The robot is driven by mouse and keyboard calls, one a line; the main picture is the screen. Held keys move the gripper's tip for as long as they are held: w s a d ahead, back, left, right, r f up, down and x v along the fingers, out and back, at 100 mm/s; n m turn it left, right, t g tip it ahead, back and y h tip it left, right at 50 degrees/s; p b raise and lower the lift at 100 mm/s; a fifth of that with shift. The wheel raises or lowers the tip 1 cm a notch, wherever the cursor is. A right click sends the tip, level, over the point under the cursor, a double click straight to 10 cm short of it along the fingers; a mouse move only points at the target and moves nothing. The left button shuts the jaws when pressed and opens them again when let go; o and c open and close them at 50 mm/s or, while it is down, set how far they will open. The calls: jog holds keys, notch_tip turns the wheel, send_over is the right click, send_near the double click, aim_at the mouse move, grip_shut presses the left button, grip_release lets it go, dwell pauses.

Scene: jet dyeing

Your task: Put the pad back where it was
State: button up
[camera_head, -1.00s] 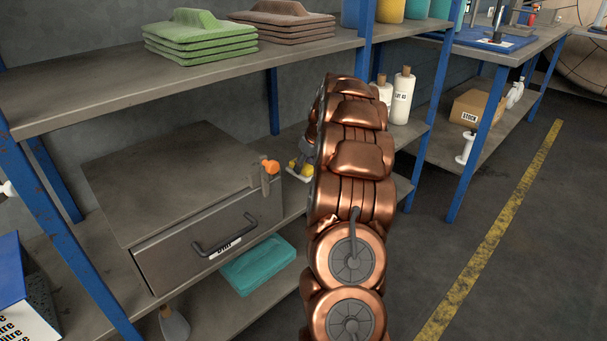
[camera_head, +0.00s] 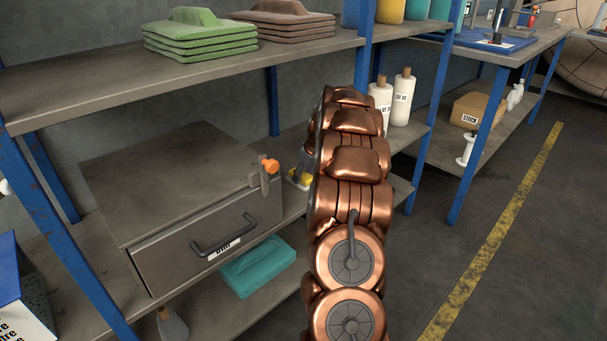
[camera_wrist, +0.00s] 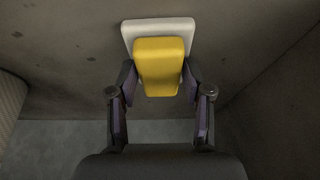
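A yellow-handled pad with a pale base (camera_wrist: 159,64) is between the two fingers of my gripper (camera_wrist: 159,82) in the wrist view. The fingers lie along both sides of the yellow handle and appear shut on it. In the head view the pad (camera_head: 302,180) is just right of the drawer box, mostly hidden behind my copper arm. The gripper itself is largely hidden there. I cannot tell whether the pad's base touches the shelf. A teal pad (camera_head: 257,266) lies on the lower shelf, below the drawer.
A drawer box (camera_head: 165,190) with a dark handle stands on the middle shelf, an orange-knobbed clamp (camera_head: 269,168) at its corner. Green pads (camera_head: 200,38) and brown pads (camera_head: 283,22) are stacked above. White bottles (camera_head: 402,98) stand behind my arm. A blue post (camera_head: 430,110) is to the right.

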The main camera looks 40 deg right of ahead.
jog(key=shift+o, duration=1.2)
jog(key=p+v, duration=0.3)
jog(key=v, duration=0.9)
jog(key=shift+r, duration=0.2)
